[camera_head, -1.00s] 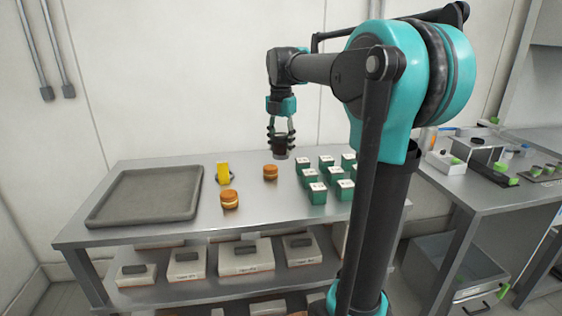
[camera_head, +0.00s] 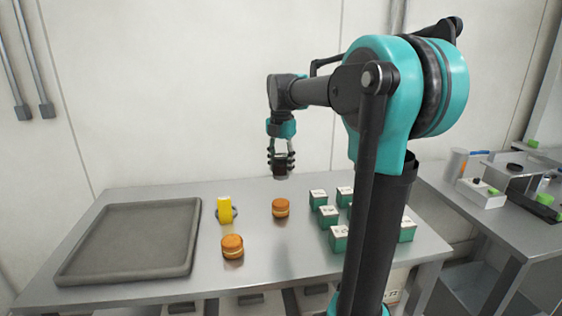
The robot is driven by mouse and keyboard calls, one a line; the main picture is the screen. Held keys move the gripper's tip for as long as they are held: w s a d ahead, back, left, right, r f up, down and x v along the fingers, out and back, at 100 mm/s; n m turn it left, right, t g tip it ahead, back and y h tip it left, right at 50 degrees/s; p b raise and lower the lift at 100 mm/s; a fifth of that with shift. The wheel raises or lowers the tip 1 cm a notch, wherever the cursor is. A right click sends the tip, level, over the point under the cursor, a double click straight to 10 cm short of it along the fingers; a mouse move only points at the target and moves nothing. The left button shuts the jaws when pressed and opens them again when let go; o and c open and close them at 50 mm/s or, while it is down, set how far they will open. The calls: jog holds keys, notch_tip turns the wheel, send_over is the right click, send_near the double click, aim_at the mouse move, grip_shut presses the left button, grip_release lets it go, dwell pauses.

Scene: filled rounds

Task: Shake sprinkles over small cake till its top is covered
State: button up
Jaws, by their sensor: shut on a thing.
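My gripper (camera_head: 281,158) is shut on a small dark shaker (camera_head: 280,173), held upright in the air above the table. One small round cake (camera_head: 281,208), golden brown with a pale middle layer, sits on the table below the shaker in the picture, with a gap between them. A second similar small cake (camera_head: 232,247) sits nearer the front, to the left. I cannot make out any sprinkles on either cake top, or any falling from the shaker.
A grey shallow tray (camera_head: 187,258) fills the table's left side. Several green boxes (camera_head: 327,216) with white tops stand at right, partly behind my arm. The metal table (camera_head: 280,262) is clear in front.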

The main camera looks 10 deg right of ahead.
aim_at(283, 176)
jog(key=shift+w+f, duration=0.2)
jog(key=shift+f, duration=2.1)
jog(key=shift+a, duration=0.5)
jog(key=shift+d, duration=1)
dwell(0.9)
jog(key=shift+r, duration=2.5)
